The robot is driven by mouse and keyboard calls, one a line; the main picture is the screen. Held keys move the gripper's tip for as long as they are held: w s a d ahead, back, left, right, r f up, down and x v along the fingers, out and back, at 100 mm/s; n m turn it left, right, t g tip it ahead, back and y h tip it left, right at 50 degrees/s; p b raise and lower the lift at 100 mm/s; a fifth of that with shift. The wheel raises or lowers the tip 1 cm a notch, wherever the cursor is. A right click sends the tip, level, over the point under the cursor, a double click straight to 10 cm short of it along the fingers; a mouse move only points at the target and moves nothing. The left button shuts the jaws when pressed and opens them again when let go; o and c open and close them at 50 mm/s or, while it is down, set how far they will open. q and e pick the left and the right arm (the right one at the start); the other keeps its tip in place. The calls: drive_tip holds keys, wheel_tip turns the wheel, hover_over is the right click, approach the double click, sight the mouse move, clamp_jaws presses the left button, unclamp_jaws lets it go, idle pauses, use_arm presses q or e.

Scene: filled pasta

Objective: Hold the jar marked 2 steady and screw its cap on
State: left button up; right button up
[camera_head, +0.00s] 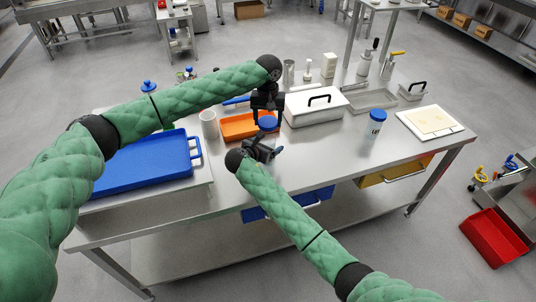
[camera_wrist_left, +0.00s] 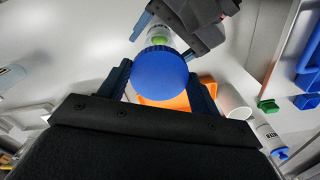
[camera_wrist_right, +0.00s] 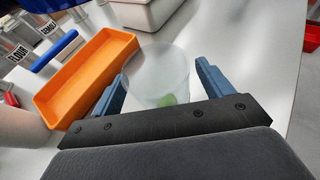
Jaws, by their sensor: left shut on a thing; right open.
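A round blue cap (camera_head: 268,123) is held level by my left gripper (camera_head: 267,110). In the left wrist view the cap (camera_wrist_left: 160,74) sits between the two fingers. The jar is clear, with something green low inside. In the right wrist view the jar (camera_wrist_right: 158,72) stands between the open fingers of my right gripper (camera_wrist_right: 163,70), and no cap shows on it. In the left wrist view the jar lies beyond the cap, partly hidden by it. In the head view my right gripper (camera_head: 262,150) is just below the cap and hides the jar. I see no mark 2.
An orange tray (camera_head: 235,133) lies close behind the grippers. A large blue tray (camera_head: 140,172) is at left. A white lidded box (camera_head: 314,112) and a blue-capped jar (camera_head: 376,126) stand to the right. A white board (camera_head: 430,122) lies at far right. The front right table top is clear.

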sight(267, 138)
drive_tip(key=c, duration=1.5)
use_arm(q)
drive_tip(key=shift+f, duration=2.45)
drive_tip(key=shift+f, duration=0.15)
drive_tip(key=shift+f, duration=0.75)
drive_tip(key=shift+f, duration=0.35)
drive_tip(key=shift+s+a+f, duration=0.1)
drive_tip(key=shift+s+f, duration=0.1)
drive_tip(key=shift+f, duration=0.6)
use_arm(e)
drive_tip(key=shift+a+r, duration=0.15)
drive_tip(key=shift+r, duration=0.1)
use_arm(q)
drive_tip(key=shift+s+r, duration=0.2)
drive_tip(key=shift+r, duration=0.3)
use_arm(e)
drive_tip(key=shift+w+d, duration=0.15)
drive_tip(key=shift+d, duration=0.05)
use_arm(q)
drive_tip(key=shift+r, duration=0.2)
use_arm(e)
drive_tip(key=shift+o, duration=0.2)
